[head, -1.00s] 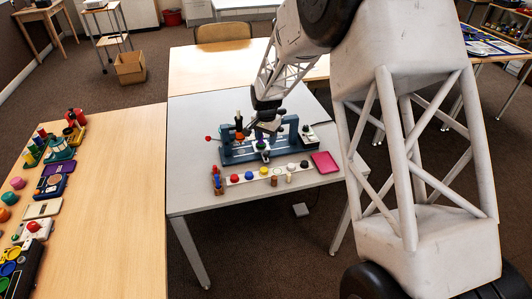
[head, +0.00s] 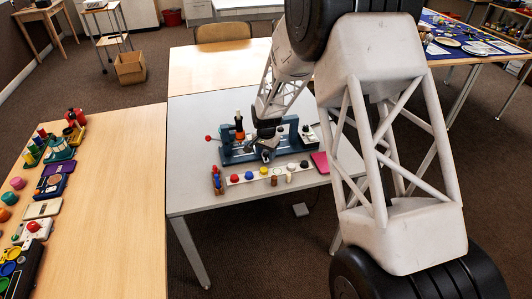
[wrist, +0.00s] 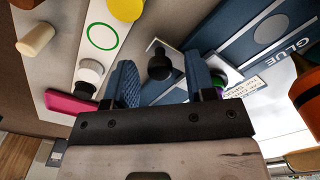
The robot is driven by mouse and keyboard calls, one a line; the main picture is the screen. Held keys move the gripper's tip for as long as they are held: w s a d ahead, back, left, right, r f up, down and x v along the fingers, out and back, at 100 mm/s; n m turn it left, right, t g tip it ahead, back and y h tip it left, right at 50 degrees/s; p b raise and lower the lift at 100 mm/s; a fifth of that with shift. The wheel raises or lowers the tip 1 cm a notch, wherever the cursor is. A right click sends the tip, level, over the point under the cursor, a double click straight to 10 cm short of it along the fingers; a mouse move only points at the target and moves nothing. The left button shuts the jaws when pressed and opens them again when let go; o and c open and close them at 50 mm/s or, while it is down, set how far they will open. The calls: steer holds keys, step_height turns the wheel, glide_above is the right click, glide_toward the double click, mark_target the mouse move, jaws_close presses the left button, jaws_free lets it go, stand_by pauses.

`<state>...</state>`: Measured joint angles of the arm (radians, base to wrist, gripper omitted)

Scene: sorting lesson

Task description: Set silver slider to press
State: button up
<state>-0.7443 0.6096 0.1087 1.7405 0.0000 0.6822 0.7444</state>
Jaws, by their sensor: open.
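A blue machine (head: 232,157) stands on the grey table, with my gripper (head: 266,154) low over its front middle. In the wrist view, my gripper (wrist: 161,82) is open, with one blue finger on each side of a black round knob (wrist: 159,64). The knob stands by a pale silver-grey plate, probably the silver slider; I cannot tell whether a finger touches it. A blue panel marked GLUE (wrist: 262,30) lies to the right. I see no readable "press" mark.
A white strip (head: 242,180) with several coloured knobs lies in front of the machine. A pink box (head: 320,162) sits at its right, partly behind my arm. An orange-and-black post (head: 239,130) and a red-ball lever (head: 208,138) stand at the machine's left.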

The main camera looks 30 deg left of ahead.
jaws_close()
stand_by(0.3)
steer(key=w+d, duration=0.6)
steer(key=shift+w+d, duration=0.15)
stand_by(0.3)
jaws_free()
step_height(320, 180, up, 8)
steer(key=shift+f, duration=0.15)
stand_by(0.7)
